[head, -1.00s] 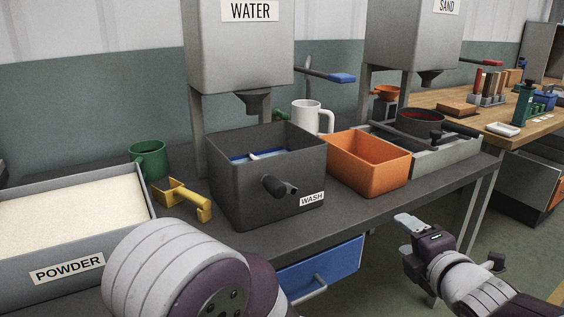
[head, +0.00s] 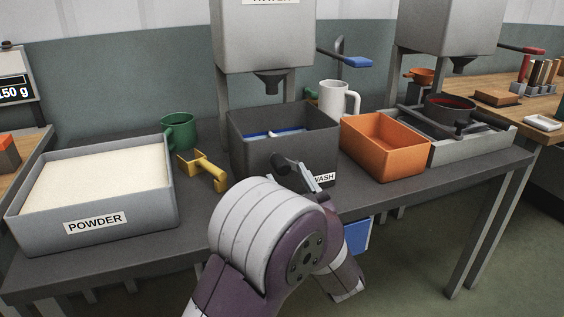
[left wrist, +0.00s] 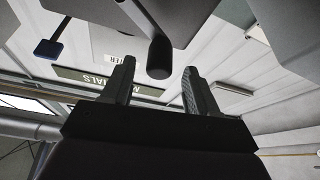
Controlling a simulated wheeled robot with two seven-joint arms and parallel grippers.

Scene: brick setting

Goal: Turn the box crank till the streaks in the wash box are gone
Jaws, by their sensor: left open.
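The dark grey wash box (head: 247,157) stands on the bench, with its label partly hidden. Blue and a pale bar show inside it; I cannot make out streaks. The box crank (head: 284,165) sticks out of its front face. My left gripper (head: 307,180) is at the crank, partly hidden by my own arm. In the left wrist view my left gripper (left wrist: 158,84) is open, and the crank's dark round handle (left wrist: 160,56) shows between the fingertips, with gaps on both sides. My right gripper is not in view.
A powder tray (head: 150,222), a yellow scoop (head: 203,170) and a green mug (head: 179,131) stand left of the box. A hopper (head: 262,38) with a blue-ended lever (head: 357,62) hangs above.

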